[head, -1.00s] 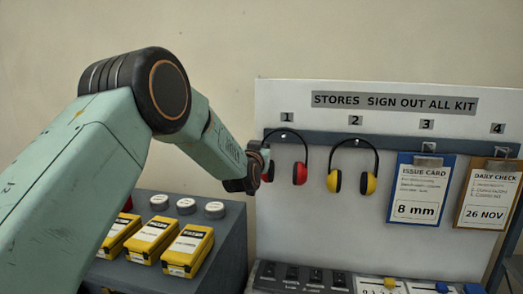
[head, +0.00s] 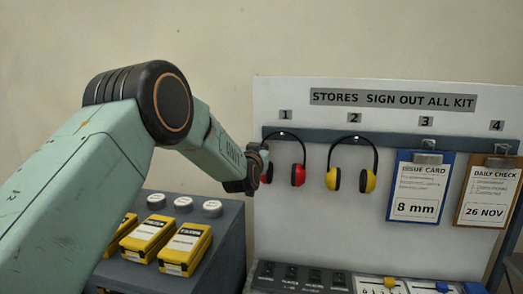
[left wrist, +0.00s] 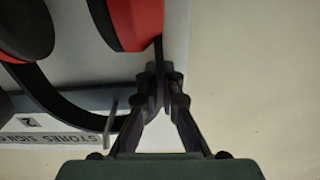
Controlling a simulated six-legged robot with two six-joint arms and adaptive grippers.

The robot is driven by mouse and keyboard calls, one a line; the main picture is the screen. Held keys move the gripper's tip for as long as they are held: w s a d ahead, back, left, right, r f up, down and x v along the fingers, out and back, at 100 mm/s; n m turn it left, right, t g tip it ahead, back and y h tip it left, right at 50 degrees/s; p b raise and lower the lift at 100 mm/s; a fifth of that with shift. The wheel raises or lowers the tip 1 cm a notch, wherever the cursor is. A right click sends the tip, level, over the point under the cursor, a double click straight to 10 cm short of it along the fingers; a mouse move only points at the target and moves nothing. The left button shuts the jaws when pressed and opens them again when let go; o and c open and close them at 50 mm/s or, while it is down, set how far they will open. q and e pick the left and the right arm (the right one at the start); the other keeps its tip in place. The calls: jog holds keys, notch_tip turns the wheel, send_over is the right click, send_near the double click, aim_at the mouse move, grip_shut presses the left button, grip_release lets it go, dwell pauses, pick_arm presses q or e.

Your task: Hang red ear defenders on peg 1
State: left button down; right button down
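The red ear defenders (head: 298,174) are upright at the board below label 1, their black headband arching at peg 1 (head: 283,134). In the left wrist view, a red cup (left wrist: 135,22) and the peg (left wrist: 110,115) show upside down, with the band crossing beside the peg. I cannot tell whether the band's weight rests on the peg. My left gripper (head: 262,162) is at the left side of the headband. In the left wrist view its fingers (left wrist: 165,76) are close together around the band. The left cup is partly hidden by the gripper. My right gripper is not in view.
Yellow ear defenders (head: 369,182) hang at peg 2, close on the right. An issue card (head: 420,185) and a daily check board (head: 487,195) hang at pegs 3 and 4. Yellow boxes (head: 185,248) and round-topped items (head: 184,204) stand on the grey bench at lower left.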

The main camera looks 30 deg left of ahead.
pick_arm(q)
jog(key=c, duration=1.4)
grip_release()
jog(key=shift+s+r, duration=0.1)
jog(key=shift+r, duration=0.05)
jog(key=shift+c, duration=0.2)
jog(key=shift+f, duration=0.2)
